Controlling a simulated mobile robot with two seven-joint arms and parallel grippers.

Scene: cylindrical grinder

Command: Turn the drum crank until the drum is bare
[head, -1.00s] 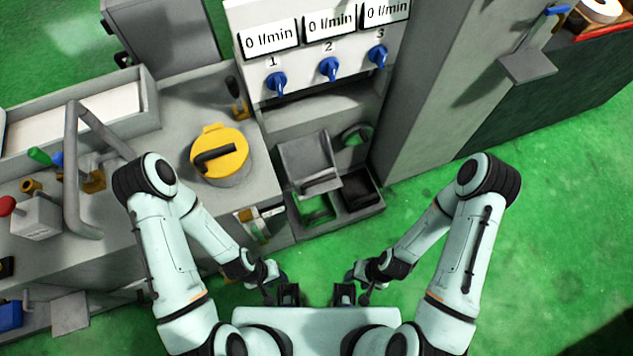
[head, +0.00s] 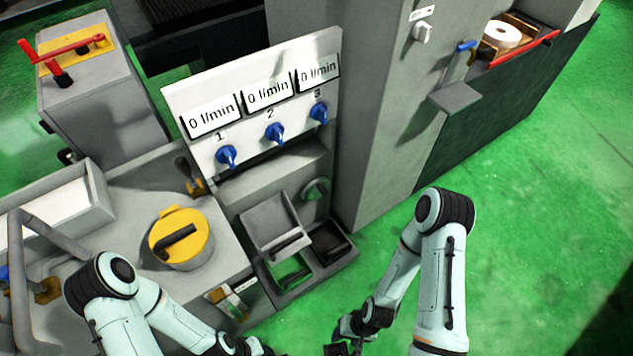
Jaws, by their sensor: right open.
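A red crank (head: 75,46) sits on a yellow plate on top of a grey cabinet (head: 105,85) at the upper left of the head view. The drum itself cannot be made out. My right gripper (head: 340,349) is at the bottom edge, open and partly cut off, low over the green floor and far from the crank.
A panel (head: 205,98) with three blue knobs and 0 l/min displays stands in the middle. A yellow round cap (head: 196,237) with a black handle is on the grey bench. A grey column (head: 385,120) is right of the panel. Green floor is clear at right.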

